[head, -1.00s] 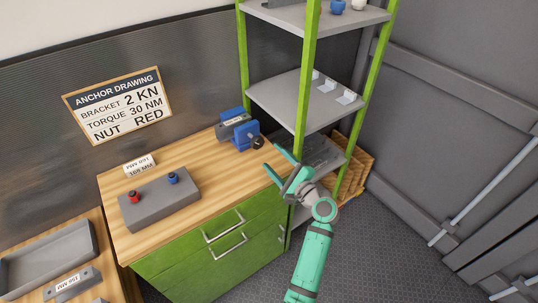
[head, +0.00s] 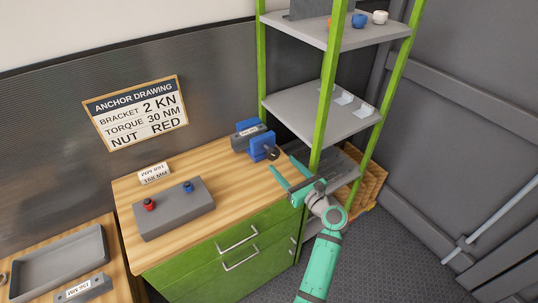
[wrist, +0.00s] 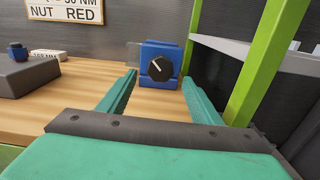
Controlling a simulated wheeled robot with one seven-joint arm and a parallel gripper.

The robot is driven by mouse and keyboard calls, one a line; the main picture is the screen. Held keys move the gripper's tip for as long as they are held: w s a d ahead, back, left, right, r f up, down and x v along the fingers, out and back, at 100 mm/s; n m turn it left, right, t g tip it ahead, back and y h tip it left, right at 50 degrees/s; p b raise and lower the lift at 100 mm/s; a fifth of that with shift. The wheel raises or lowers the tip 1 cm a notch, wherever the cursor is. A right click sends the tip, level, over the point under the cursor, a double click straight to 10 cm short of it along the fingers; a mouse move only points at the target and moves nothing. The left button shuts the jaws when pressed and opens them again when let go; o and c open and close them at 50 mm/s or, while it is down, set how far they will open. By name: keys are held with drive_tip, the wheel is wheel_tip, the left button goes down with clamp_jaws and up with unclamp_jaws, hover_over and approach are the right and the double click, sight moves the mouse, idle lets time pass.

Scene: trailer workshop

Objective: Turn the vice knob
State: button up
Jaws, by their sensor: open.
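The blue vice (head: 255,138) stands at the back right of the wooden bench top, with a grey labelled piece on its left side. Its black round knob (head: 272,153) faces the front right. In the wrist view the knob (wrist: 160,68) faces me on the blue vice (wrist: 159,51), with a white pointer line slanting to the upper left. My gripper (head: 288,177) is open and empty at the bench's right edge. In the wrist view its two green fingers (wrist: 158,84) are spread, one on each side below the knob, which is farther ahead and untouched.
A green-post shelf rack (head: 328,110) stands close to the right of my gripper; its post also shows in the wrist view (wrist: 265,62). A grey block (head: 172,212) with a red and a blue knob lies on the bench's left. Bench top (head: 232,180) between is clear.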

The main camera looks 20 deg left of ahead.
sight(275, 156)
drive_tip(key=x, duration=0.6)
drive_tip(key=shift+w+a, duration=0.2)
drive_tip(key=shift+w, duration=0.35)
drive_tip(key=shift+a, duration=0.25)
drive_tip(key=shift+s+a, duration=0.1)
drive_tip(key=c, duration=1.1)
drive_tip(key=shift+o, duration=0.2)
drive_tip(key=shift+a, duration=0.1)
